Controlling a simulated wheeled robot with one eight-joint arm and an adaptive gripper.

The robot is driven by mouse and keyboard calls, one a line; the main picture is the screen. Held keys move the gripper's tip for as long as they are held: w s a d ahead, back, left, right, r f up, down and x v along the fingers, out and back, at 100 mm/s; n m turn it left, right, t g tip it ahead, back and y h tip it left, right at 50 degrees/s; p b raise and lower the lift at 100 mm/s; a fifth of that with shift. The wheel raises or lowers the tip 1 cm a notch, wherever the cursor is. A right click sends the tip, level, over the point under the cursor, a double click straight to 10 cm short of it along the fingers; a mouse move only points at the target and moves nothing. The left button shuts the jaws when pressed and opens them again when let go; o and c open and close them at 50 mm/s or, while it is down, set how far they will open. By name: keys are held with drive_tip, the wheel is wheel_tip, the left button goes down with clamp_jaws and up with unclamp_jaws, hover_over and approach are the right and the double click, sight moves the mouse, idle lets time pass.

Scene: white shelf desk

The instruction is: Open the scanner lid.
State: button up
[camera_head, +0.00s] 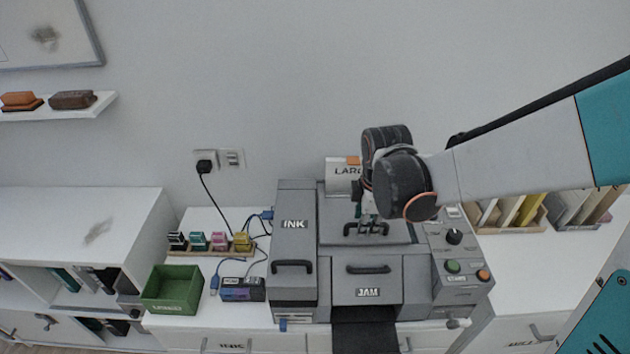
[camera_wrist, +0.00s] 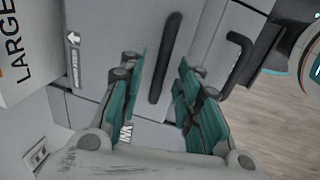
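The scanner lid (camera_head: 400,231) is a grey panel on top of the grey printer and lies flat, closed. A dark bar handle (camera_head: 350,230) stands on it, partly hidden by my gripper. My gripper (camera_head: 367,225) points down over this handle. In the wrist view the handle (camera_wrist: 165,60) lies lengthwise between the two teal fingers of my open gripper (camera_wrist: 162,75). There are gaps on both sides, and I cannot tell whether the fingertips reach below the bar.
The JAM door (camera_head: 368,292) and the INK cover (camera_head: 293,225) have their own handles. A button panel (camera_head: 455,255) is on the right. A green bin (camera_head: 172,290) and ink bottles (camera_head: 220,241) stand left. A LARGE box (camera_head: 343,173) is behind.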

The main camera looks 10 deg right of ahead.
drive_tip(key=shift+c, duration=0.2)
clamp_jaws()
